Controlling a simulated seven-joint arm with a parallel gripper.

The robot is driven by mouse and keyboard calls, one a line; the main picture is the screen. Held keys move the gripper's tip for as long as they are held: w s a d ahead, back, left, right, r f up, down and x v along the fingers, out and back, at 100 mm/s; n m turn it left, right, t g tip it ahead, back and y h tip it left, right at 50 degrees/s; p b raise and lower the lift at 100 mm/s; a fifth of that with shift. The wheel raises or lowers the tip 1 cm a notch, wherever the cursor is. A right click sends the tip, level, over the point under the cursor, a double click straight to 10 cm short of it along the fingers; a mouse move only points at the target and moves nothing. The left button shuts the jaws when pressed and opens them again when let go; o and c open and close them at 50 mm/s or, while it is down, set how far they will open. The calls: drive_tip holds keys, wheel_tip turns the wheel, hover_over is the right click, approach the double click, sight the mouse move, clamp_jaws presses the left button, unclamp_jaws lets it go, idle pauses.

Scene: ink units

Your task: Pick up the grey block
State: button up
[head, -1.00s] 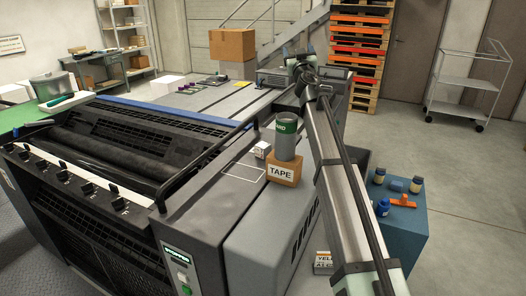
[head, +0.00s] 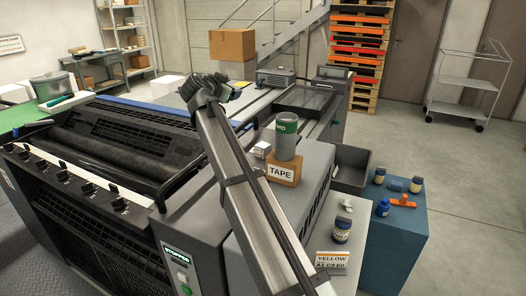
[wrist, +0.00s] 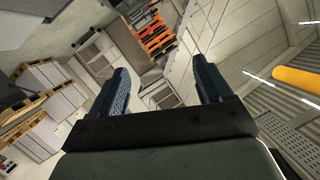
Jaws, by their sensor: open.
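A small grey-blue block (head: 396,184) lies on top of the blue cabinet (head: 400,255) at the right, between two dark jars. It is the thing that best fits the grey block, though its colour leans to blue. My gripper (head: 236,88) is up over the press in the head view, far to the left of the block and well above the surfaces. The wrist view shows its two fingers (wrist: 162,80) apart with nothing between them. The wrist camera looks out at the tilted room, and the block is not seen there.

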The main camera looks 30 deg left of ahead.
sight(263, 145)
drive_tip(key=s+d+f+g+h, duration=0.2)
drive_tip(key=d+f+g, duration=0.15)
drive_tip(key=f, duration=0.35)
drive_tip(key=s+d+f+g+h, duration=0.2)
drive_tip(key=d+f+g+h, duration=0.1)
drive_tip(key=d+f, duration=0.25)
drive_tip(key=shift+t, duration=0.25)
drive_tip(key=x, duration=0.8)
drive_tip(key=shift+a+f, duration=0.1)
drive_tip(key=shift+f, duration=0.2)
drive_tip(key=shift+w+r+x, duration=0.15)
drive_tip(key=shift+x, duration=1.3)
drive_tip(key=shift+w+r+x, duration=0.1)
drive_tip(key=shift+x, duration=1.4)
drive_tip(key=c, duration=1)
drive_tip(key=shift+r, duration=0.1)
drive_tip(key=shift+c, duration=0.2)
